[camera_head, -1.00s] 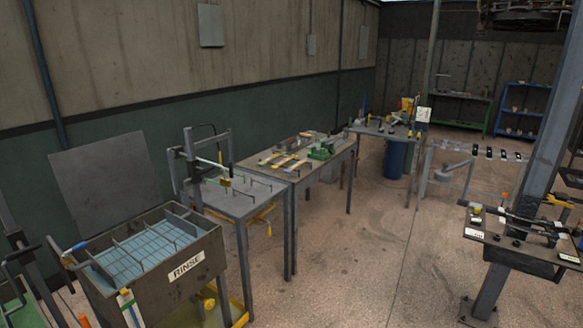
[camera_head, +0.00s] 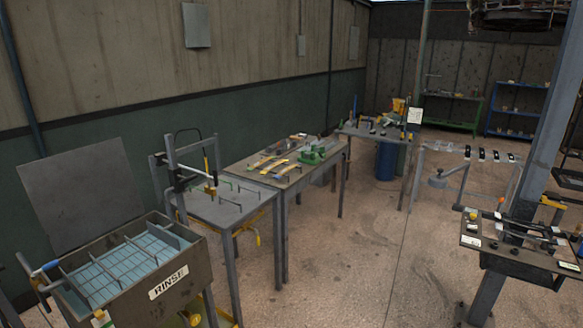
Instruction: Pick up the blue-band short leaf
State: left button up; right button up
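I cannot make out a blue band on any leaf from here. Several flat strips with yellow parts (camera_head: 268,164) lie on the middle work table (camera_head: 240,168); they may be leaves, but they are too small to tell. Several dark pieces with white marks (camera_head: 482,154) sit in a row on a grey rack at the right; their kind is unclear. Neither of my grippers shows in the view.
A rinse tank (camera_head: 168,282) stands at the near left, with a grey table (camera_head: 215,208) with hooks beyond it. A green device (camera_head: 311,156) is on the middle table. A post (camera_head: 545,120) and black bench (camera_head: 510,258) are at right. Floor (camera_head: 370,270) between is open.

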aim_at(282, 173)
jog(key=i+z, duration=0.25)
jog(key=i, duration=2)
jog(key=i+l+u, duration=0.1)
jog(key=i+u, duration=0.15)
jog(key=i, duration=0.35)
jog(key=i+l+u, duration=0.3)
jog(key=i, duration=0.3)
jog(key=i+l+u, duration=0.25)
jog(key=i, duration=0.3)
jog(key=i+l+u, duration=0.3)
jog(key=i+l, duration=0.2)
jog(key=i+l+u, duration=0.75)
jog(key=l+u, duration=0.25)
jog(key=l, duration=0.2)
